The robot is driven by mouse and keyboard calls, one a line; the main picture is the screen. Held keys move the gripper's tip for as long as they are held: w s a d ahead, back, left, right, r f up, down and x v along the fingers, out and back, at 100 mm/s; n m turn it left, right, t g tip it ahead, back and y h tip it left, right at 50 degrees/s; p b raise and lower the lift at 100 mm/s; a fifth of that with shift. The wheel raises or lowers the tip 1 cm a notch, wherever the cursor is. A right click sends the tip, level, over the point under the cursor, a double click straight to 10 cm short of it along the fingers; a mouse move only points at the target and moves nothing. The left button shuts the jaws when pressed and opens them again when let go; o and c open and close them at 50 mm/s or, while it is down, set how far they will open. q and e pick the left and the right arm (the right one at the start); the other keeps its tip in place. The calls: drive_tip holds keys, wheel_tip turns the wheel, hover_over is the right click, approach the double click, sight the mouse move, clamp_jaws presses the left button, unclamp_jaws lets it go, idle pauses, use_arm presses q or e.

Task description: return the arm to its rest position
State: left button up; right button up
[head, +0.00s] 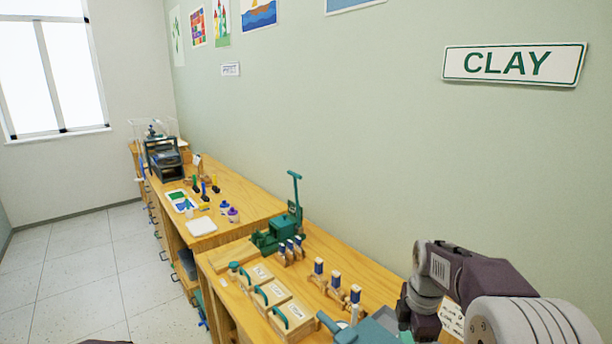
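My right arm (485,281) comes in from the lower right and bends at a grey joint over the front end of the near wooden counter (345,252). Its lower links drop toward the bottom edge in front of the wall, and no fingertips can be made out there. The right gripper is not in view. My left gripper is not in view either; only a small dark shape shows at the bottom edge on the left.
On the near counter are a green press (278,236), wooden boxes with teal handles (272,292), blue-topped stamps on stands (335,286) and a grey-blue tray (374,333). A paint tray (181,201) lies on the farther counter. The floor (75,270) at left is clear.

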drive_tip(key=s+a+f+m, duration=0.1)
drive_tip(key=s, duration=0.1)
drive_tip(key=s+a+f+m, duration=0.1)
drive_tip(key=s+a+m, duration=0.1)
drive_tip(key=s, duration=0.1)
drive_tip(key=s+a+f+m, duration=0.1)
drive_tip(key=s+a, duration=0.1)
drive_tip(key=s, duration=0.1)
drive_tip(key=shift+s+m, duration=0.25)
drive_tip(key=shift+m, duration=0.15)
drive_tip(key=s+f+m, duration=0.5)
drive_tip(key=s+m, duration=0.2)
drive_tip(key=m, duration=0.6)
drive_tip(key=shift+a+f, duration=0.25)
drive_tip(key=shift+f, duration=0.1)
